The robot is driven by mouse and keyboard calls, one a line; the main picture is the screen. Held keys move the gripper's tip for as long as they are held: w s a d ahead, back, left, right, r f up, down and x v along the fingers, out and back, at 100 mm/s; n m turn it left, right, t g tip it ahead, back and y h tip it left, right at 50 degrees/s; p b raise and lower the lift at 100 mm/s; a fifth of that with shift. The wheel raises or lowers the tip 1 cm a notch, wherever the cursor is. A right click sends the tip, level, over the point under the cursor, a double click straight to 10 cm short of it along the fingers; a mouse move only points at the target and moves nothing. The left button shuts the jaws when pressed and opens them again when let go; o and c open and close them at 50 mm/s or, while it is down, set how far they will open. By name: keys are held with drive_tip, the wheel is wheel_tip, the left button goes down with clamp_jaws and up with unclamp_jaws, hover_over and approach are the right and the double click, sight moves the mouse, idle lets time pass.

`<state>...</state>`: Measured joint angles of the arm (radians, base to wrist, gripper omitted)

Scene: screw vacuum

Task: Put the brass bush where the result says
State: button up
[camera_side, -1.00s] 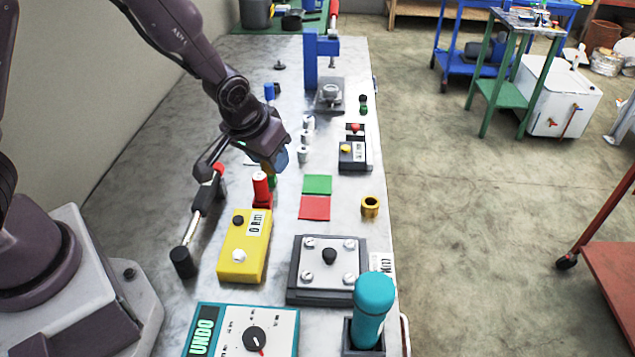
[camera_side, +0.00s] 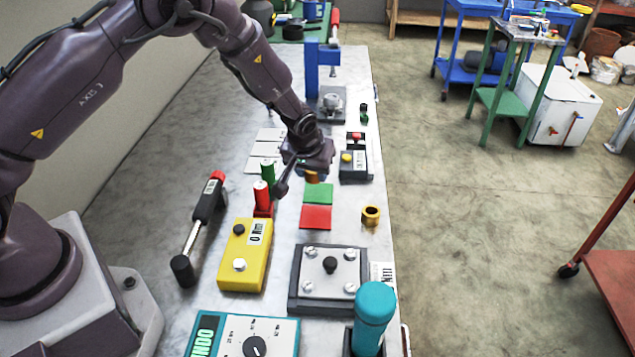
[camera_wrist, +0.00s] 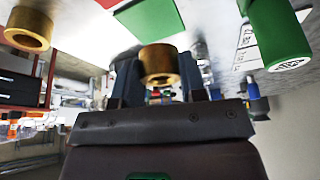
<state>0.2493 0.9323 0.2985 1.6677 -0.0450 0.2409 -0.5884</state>
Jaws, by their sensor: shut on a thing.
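My gripper (camera_side: 313,174) is shut on a brass bush (camera_side: 311,178), held above the bench just beyond the green square. In the wrist view the held bush (camera_wrist: 159,64) sits between the two blue-grey fingers of my gripper (camera_wrist: 159,80), its open end facing the camera. A second brass bush (camera_side: 371,215) stands on the bench right of the red square; it also shows at the upper left of the wrist view (camera_wrist: 28,29). The green square (camera_side: 318,194) and the red square (camera_side: 316,217) lie flat and bare. A teal box (camera_side: 245,333) has a display reading "UNDO".
A red post (camera_side: 262,194) and a green post (camera_side: 268,171) stand left of the gripper. A yellow box (camera_side: 243,262), a dark block with a screwed plate (camera_side: 328,282), a teal bottle (camera_side: 373,310) and a driver tool (camera_side: 207,205) are nearer. A small button box (camera_side: 352,165) is right.

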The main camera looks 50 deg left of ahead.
sight(320, 190)
drive_tip(key=shift+w+f, duration=0.5)
drive_tip(key=shift+f, duration=0.05)
drive_tip(key=shift+w+f, duration=0.2)
drive_tip(key=shift+f, duration=1.5)
drive_tip(key=shift+f, duration=0.2)
drive_tip(key=o, duration=1)
drive_tip(key=shift+o, duration=0.2)
drive_tip(key=shift+r, duration=0.15)
